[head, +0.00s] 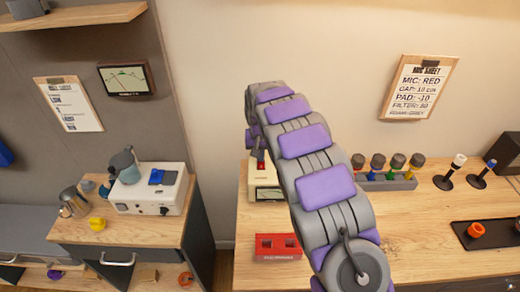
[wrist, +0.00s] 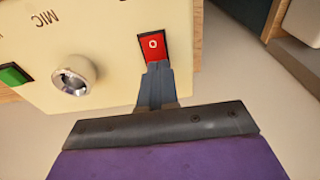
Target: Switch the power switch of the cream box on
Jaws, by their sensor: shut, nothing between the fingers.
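The cream box (head: 257,178) stands on the right wooden bench in the head view, partly hidden behind my arm. In the wrist view its cream face (wrist: 110,45) fills the upper left, with "MIC" printed upside down. A red rocker switch (wrist: 153,46) marked "0" sits near the face's right edge. My gripper (wrist: 157,67) is shut and empty. Its fingertips overlap the lower edge of the red switch in the picture; I cannot tell whether they touch it. In the head view my gripper is small and mostly hidden by my arm.
A silver knob (wrist: 73,82) and a green switch (wrist: 14,74) share the cream face. A red box (head: 278,246) lies in front on the bench. A rack of knobbed items (head: 385,181) stands to the right. A cream-white appliance (head: 146,198) is on the left counter.

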